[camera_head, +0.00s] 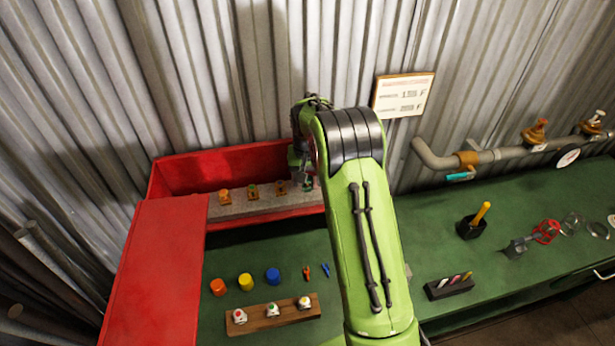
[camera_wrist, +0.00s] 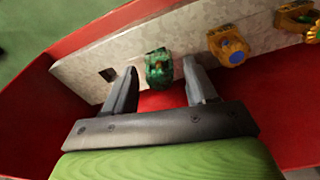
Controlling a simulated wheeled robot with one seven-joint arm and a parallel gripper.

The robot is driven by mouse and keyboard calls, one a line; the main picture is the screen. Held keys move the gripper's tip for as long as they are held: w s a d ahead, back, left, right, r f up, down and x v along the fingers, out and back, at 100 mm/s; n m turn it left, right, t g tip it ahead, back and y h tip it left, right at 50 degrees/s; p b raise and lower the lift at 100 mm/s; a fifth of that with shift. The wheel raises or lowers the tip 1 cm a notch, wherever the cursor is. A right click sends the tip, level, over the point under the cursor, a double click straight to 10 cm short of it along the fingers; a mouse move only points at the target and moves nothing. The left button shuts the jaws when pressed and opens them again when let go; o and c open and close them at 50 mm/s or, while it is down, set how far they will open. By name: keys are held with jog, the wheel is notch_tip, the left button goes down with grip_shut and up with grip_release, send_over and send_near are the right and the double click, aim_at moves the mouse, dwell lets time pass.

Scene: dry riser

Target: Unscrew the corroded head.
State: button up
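The corroded head (camera_wrist: 158,68) is green and crusted, and sits on a grey metal rail (camera_wrist: 85,62) inside a red box. In the wrist view it stands between the two fingers of my gripper (camera_wrist: 158,74). The fingers are spread, with a small gap visible on each side of the head. In the head view my gripper (camera_head: 304,178) is at the right end of the rail, partly hidden by my arm; the green head (camera_head: 308,184) just shows below it. A brass head with a blue centre (camera_wrist: 232,48) is beside it on the rail.
Other brass heads (camera_head: 225,196) line the rail. The red box walls (camera_head: 170,180) enclose it. In front are a wooden rack (camera_head: 260,321) with three white heads, and orange, yellow and blue caps (camera_head: 246,282). Pipes and valves (camera_head: 467,158) run at right.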

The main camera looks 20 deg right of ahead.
grip_shut()
jog(key=shift+n, duration=0.6)
jog(key=c, duration=0.6)
grip_release()
grip_shut()
jog(key=shift+r+p, duration=1.15)
jog(key=shift+r, duration=0.4)
notch_tip(320, 180, up, 5)
jog(key=p, duration=0.4)
jog(key=shift+r, duration=0.1)
